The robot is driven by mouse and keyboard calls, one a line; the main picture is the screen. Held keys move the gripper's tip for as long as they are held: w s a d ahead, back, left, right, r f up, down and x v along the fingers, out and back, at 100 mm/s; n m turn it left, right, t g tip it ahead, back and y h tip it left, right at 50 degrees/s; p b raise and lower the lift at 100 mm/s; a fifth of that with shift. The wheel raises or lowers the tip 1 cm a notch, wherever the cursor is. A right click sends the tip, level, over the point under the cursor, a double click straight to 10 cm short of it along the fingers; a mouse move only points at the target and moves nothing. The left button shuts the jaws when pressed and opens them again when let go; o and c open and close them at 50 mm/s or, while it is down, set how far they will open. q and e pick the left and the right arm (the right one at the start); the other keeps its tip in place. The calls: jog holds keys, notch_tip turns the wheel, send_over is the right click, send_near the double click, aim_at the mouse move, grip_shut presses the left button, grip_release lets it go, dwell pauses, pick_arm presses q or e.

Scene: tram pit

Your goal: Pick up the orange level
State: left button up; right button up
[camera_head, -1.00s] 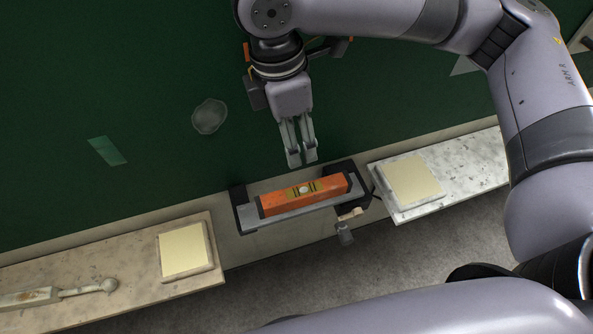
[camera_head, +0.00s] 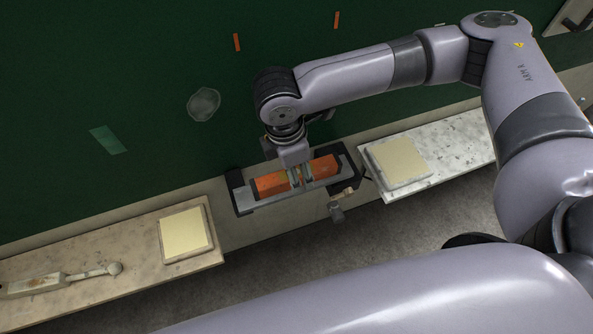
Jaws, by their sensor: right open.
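The orange level (camera_head: 272,184) lies in a grey holder with dark end pieces (camera_head: 246,203), mounted in the gap between two stone-like shelves. My right gripper (camera_head: 301,180) is at the middle of the level, pointing down, with its fingers across it. The fingers hide the level's yellow middle part with the vial. The gripper is open, and whether a finger touches the level I cannot tell. My left gripper is not in view.
The left shelf (camera_head: 90,262) holds a pale yellow pad (camera_head: 185,232) and a light-handled tool (camera_head: 60,281). The right shelf (camera_head: 455,156) holds another pale pad (camera_head: 400,161). A small clamp-like part (camera_head: 337,211) hangs in front of the holder. A green wall (camera_head: 130,60) stands behind.

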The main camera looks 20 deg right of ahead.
jog(key=shift+d+f, duration=0.1)
jog(key=shift+f, duration=0.8)
jog(key=shift+c, duration=0.2)
grip_shut()
